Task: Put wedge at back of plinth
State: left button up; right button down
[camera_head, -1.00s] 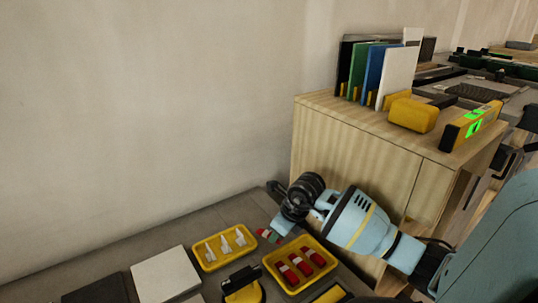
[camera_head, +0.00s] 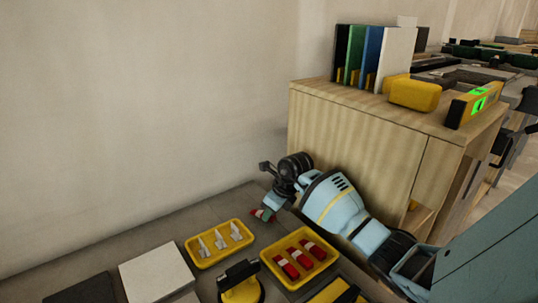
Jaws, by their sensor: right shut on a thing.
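My right gripper (camera_head: 268,207) is low at the back of the grey tiled surface (camera_head: 207,216), near the wall. It is shut on a small red wedge (camera_head: 258,214) with a pale part, partly hidden by the fingers. The held wedge is beyond the yellow trays; I cannot tell whether it touches the surface. Several more red wedges (camera_head: 287,269) lie in a yellow tray (camera_head: 272,271) nearer to me. No part is clearly recognisable as the plinth; it may be the grey tiled surface. My left gripper is not in view.
A yellow tray (camera_head: 192,257) holds white clips. A pale tile (camera_head: 155,270) and a dark tile (camera_head: 82,291) lie left. A yellow-black tool (camera_head: 241,285) stands in front. A wooden cabinet (camera_head: 345,135) bearing upright boards, a yellow block and a level stands right of my gripper.

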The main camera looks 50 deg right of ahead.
jog(key=shift+f, duration=0.7)
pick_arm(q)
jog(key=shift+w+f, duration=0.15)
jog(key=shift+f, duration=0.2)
pick_arm(e)
jog(key=shift+r, duration=0.1)
jog(key=shift+f, duration=0.2)
jog(key=c, duration=1.3)
grip_release()
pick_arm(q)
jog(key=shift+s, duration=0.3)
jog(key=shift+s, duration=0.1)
pick_arm(e)
jog(key=p+v, duration=0.4)
jog(key=v, duration=0.2)
jog(key=shift+w+r+p, duration=0.1)
jog(key=shift+r+p, duration=0.1)
jog(key=shift+p, duration=0.1)
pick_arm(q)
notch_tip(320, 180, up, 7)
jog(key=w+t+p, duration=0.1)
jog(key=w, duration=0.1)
pick_arm(e)
jog(key=shift+v, duration=0.8)
